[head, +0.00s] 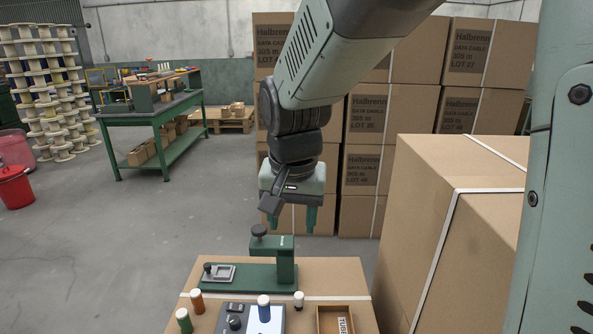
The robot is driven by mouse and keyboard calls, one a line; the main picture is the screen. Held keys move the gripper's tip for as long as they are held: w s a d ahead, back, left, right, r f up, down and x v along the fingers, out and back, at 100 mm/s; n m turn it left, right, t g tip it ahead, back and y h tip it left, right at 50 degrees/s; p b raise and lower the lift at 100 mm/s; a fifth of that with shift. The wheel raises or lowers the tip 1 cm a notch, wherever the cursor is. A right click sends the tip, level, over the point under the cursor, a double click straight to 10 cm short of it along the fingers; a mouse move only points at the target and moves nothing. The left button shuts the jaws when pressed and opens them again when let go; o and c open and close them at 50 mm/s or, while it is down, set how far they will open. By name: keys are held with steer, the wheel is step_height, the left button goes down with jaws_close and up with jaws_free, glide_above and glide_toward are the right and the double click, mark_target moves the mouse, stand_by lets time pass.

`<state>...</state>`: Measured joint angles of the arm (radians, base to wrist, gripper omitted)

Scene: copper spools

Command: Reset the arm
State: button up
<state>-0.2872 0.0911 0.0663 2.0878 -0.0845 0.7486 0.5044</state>
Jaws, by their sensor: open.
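My gripper (291,226) hangs from the arm near the middle of the head view, with its two green fingers pointing down and spread apart. It is open and nothing shows between the fingers. It appears above or behind the green press-like device (285,262) with a dark round knob, which stands on a cardboard box top (338,266). The exact gap between the fingers and the device cannot be told.
On the box top are a small metal fixture (219,273), several capped cylinders, a control box (234,323) and a small open tray (322,322). Large cartons (460,230) stand close on the right, and stacked cartons (383,112) behind. Grey floor (120,240) is clear at left.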

steer(key=s+d+r+t, duration=0.1)
steer(key=s+d+r, duration=0.3)
steer(key=s, duration=0.5)
steer(key=s+d+r+n+t, duration=0.1)
steer(key=s+d+r, duration=0.3)
steer(key=s+d, duration=0.4)
steer(key=shift+s+d+r+n+t, duration=0.15)
steer(key=shift+s+r+n+t, duration=0.2)
steer(key=shift+s+t, duration=0.15)
